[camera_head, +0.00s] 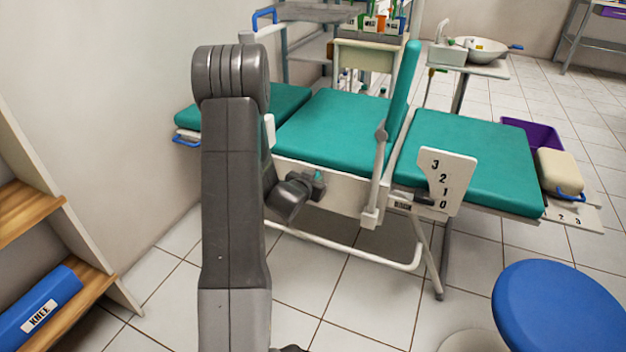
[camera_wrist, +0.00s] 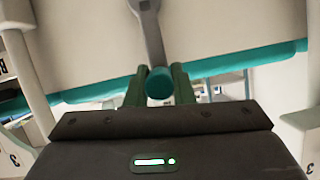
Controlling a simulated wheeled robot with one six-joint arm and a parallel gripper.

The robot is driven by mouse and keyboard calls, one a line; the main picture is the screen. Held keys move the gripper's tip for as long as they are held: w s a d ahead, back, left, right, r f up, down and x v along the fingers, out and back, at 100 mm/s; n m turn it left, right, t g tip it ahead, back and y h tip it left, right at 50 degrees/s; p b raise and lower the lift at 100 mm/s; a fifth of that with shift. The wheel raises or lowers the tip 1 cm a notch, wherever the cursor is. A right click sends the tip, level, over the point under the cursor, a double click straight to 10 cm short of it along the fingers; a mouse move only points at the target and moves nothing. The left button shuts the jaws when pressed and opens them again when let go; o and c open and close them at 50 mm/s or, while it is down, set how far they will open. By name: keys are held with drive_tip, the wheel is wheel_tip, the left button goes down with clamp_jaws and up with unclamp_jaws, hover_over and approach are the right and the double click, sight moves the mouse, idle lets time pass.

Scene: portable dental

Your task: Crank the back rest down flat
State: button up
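The treatment chair has a flat teal seat cushion (camera_head: 335,130) in the middle. A steep teal panel (camera_head: 403,95), which looks like the raised back rest, stands nearly upright at the seat's right end, seen edge-on. A grey crank arm (camera_wrist: 151,40) hangs from the pale chair side and ends in a round teal knob (camera_wrist: 159,86). My gripper (camera_wrist: 160,78) has its two green fingers on either side of the knob, with no clear gap, so it looks shut on it. In the head view my gripper (camera_head: 316,180) is at the chair's near side, partly behind my arm.
A white scale plate (camera_head: 444,182) marked 3 to 0 is fixed beside the flat right cushion (camera_head: 470,160). A blue stool (camera_head: 555,312) stands at front right, and wooden shelves (camera_head: 40,215) at the left. A basin (camera_head: 485,48) is behind. The floor (camera_head: 340,305) before the chair is clear.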

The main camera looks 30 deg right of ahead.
drive_tip(key=o, duration=0.4)
drive_tip(key=shift+s+d+f, duration=0.1)
drive_tip(key=shift+s+f, duration=0.1)
drive_tip(key=shift+f, duration=0.1)
drive_tip(key=shift+c, duration=0.2)
drive_tip(key=shift+o, duration=0.4)
drive_tip(key=shift+r, duration=0.1)
drive_tip(key=shift+r, duration=0.1)
drive_tip(key=p+v, duration=0.3)
drive_tip(key=v, duration=1)
drive_tip(key=shift+s+a, duration=0.25)
drive_tip(key=shift+a, duration=0.05)
drive_tip(key=shift+d, duration=0.1)
drive_tip(key=b+x, duration=0.2)
drive_tip(key=x, duration=1.1)
drive_tip(key=shift+w+r+b, duration=0.1)
drive_tip(key=shift+w+b, duration=0.05)
drive_tip(key=shift+b, duration=0.25)
drive_tip(key=shift+w+d, duration=0.2)
drive_tip(key=shift+w, duration=0.05)
drive_tip(key=shift+a, duration=0.1)
drive_tip(key=shift+w, duration=0.1)
